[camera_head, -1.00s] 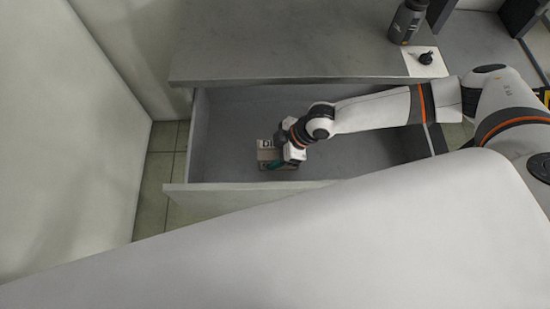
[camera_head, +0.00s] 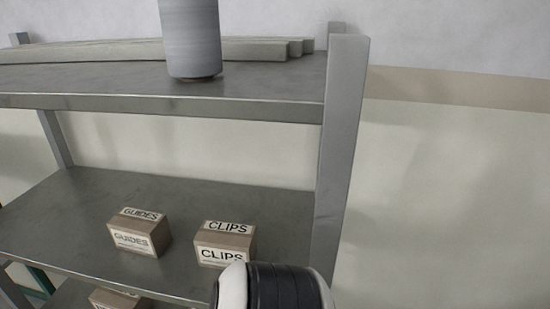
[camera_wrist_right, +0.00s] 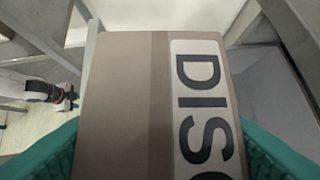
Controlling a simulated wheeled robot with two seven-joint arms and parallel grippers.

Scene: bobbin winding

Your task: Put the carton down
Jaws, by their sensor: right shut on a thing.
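The carton (camera_wrist_right: 120,100), brown with a white label whose visible letters read "DISC", fills the middle of the right wrist view. My right gripper (camera_wrist_right: 160,125) is shut on it, with a teal finger along each side. The carton's far end and underside are hidden. Neither the carton nor the right gripper shows in the head view.
A grey metal shelf unit (camera_head: 335,130) fills the head view's left. Its middle shelf (camera_head: 75,210) bears a GUIDES carton (camera_head: 140,235) and a CLIPS carton (camera_head: 225,243). Another carton (camera_head: 112,298) is lower. A grey cylinder (camera_head: 190,40) stands above. Shelf room is clear left of GUIDES.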

